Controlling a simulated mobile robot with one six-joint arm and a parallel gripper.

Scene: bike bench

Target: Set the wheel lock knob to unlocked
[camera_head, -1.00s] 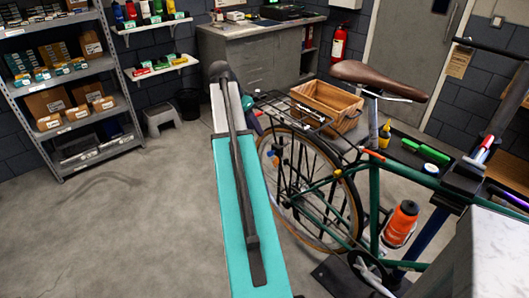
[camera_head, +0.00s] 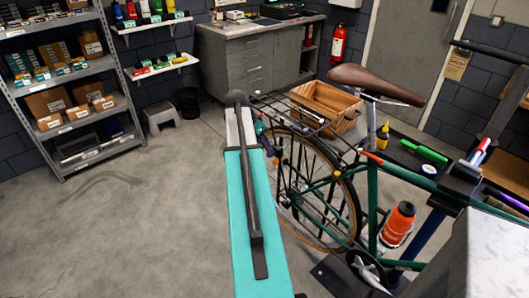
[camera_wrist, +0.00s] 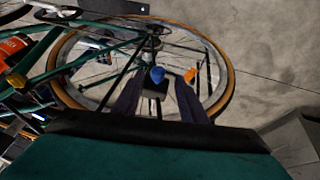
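The green bicycle's rear wheel (camera_head: 318,190) stands right of my arm, and it fills the middle of the wrist view (camera_wrist: 75,95). Near its hub, a blue knob (camera_wrist: 157,75) shows between my fingertips in the picture, with a dark block below it. An orange knob (camera_wrist: 190,75) is just right of it, beyond the right finger. Which of these is the wheel lock knob, and its setting, I cannot tell. My gripper (camera_wrist: 158,88) is open, with two dark fingers apart. Contact with the blue knob cannot be made out. In the head view my arm mostly hides this spot.
A wooden crate (camera_head: 326,106) sits on the rear rack, with the saddle (camera_head: 375,84) beside it. A orange bottle (camera_head: 397,226) is on the frame. A tool tray (camera_head: 405,160) stands behind the bicycle. A shelf (camera_head: 70,100) is at left. The floor at left is clear.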

